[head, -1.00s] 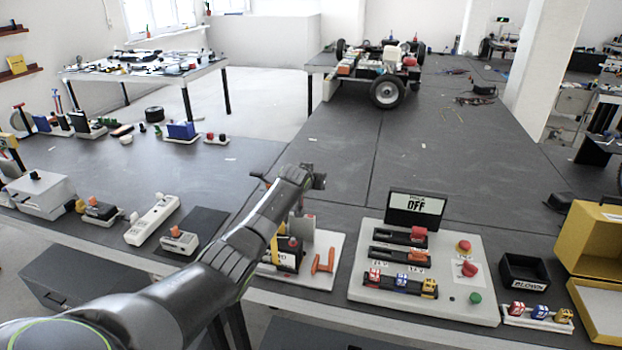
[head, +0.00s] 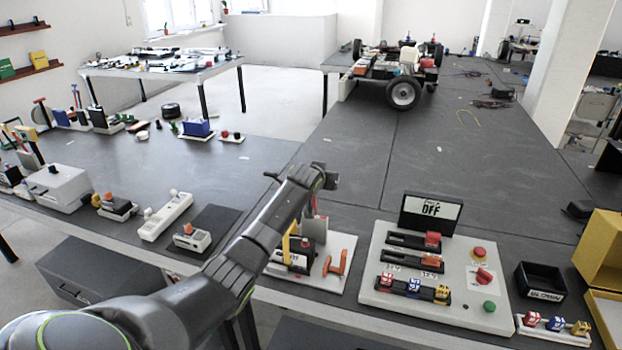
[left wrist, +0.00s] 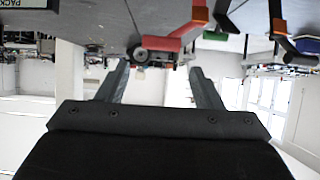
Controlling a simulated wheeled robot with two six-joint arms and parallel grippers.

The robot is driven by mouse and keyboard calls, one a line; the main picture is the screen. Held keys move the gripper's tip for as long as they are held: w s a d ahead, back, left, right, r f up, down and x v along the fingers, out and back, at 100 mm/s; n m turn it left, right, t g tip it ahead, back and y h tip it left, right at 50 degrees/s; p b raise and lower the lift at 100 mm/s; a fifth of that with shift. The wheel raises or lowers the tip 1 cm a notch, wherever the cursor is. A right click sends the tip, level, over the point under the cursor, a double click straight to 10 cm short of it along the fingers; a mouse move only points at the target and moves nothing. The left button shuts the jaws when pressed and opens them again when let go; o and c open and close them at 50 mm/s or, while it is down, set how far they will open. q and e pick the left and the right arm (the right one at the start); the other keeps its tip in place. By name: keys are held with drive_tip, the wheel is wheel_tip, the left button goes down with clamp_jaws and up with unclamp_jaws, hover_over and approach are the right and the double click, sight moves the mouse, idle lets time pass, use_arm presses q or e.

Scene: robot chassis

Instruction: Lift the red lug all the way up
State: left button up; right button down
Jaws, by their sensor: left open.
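A black block (head: 297,258) with a small red part (head: 306,243) on it stands on a white board (head: 318,283), partly behind my left arm. I cannot tell surely whether this red part is the red lug. An orange handle (head: 336,262) stands upright on the same board. In the left wrist view, my left gripper (left wrist: 160,70) is open with nothing between its fingers. A red piece (left wrist: 172,42) shows just beyond the fingertips, apart from them. In the head view my arm hides most of the gripper. My right gripper is not in view.
A white panel (head: 385,303) with switches, a red button and an OFF display (head: 430,212) stands to the right. A black bin (head: 541,290) and a yellow case (head: 600,250) lie farther right.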

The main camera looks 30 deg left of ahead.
use_arm(q)
drive_tip(key=b+v, duration=0.2)
drive_tip(key=v, duration=1.1)
drive_tip(key=shift+r, duration=0.2)
drive_tip(key=shift+s+a, duration=0.1)
drive_tip(key=shift+s, duration=0.05)
